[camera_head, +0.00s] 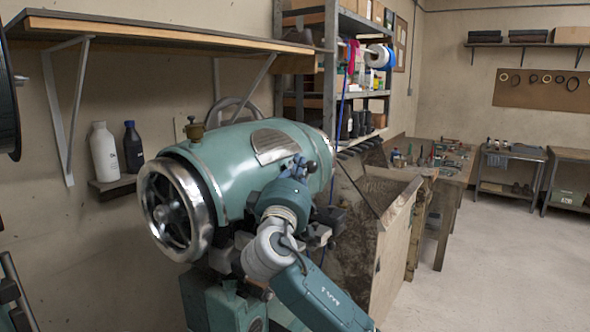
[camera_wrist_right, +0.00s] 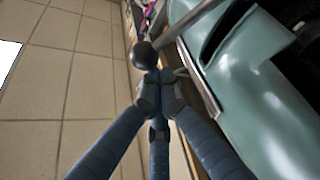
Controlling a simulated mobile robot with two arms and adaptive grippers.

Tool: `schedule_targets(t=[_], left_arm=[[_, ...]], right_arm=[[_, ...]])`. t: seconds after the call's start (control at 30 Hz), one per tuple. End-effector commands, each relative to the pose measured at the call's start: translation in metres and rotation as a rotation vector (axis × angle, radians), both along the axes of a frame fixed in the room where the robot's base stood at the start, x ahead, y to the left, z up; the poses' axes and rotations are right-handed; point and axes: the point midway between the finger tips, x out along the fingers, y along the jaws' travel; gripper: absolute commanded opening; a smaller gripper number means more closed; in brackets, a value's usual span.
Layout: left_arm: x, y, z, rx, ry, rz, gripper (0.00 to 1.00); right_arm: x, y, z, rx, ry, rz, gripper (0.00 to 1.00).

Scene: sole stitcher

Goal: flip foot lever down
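The sole stitcher (camera_head: 235,165) is a large teal machine with a shiny metal handwheel at its left end. A lever with a black ball knob (camera_wrist_right: 145,55) and a grey rod (camera_wrist_right: 190,25) shows in the wrist view, beside the machine's teal body (camera_wrist_right: 255,95). My right gripper (camera_head: 300,165) is at the near right side of the machine in the head view. In the wrist view its blue fingers (camera_wrist_right: 158,92) come together just below the knob. I cannot tell whether they touch the knob or rod.
A wooden bin (camera_head: 392,245) stands right of the machine. A wall shelf (camera_head: 150,35) hangs above, and a small ledge holds a white bottle (camera_head: 104,152) and a dark bottle (camera_head: 133,147). A workbench (camera_head: 455,165) is further back. The floor (camera_head: 510,250) at right is clear.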

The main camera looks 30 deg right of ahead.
Motion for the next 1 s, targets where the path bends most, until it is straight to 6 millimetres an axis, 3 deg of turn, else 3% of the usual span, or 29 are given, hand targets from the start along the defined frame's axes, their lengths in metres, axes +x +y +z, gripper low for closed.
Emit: schedule_targets(t=[0.37, 0.8, 1.0], left_arm=[[0.005, -0.001, -0.028, -0.001, -0.007, 0.000, 0.73], [0.005, -0.001, -0.112, -0.001, -0.007, 0.000, 0.73], [0.004, -0.001, -0.130, -0.001, -0.006, 0.000, 0.73]], right_arm=[[-0.010, -0.004, -0.010, 0.029, -0.061, 0.000, 0.00], [-0.044, -0.018, -0.034, 0.124, -0.287, 0.000, 0.00], [-0.059, -0.024, -0.038, 0.144, -0.340, 0.000, 0.00]])
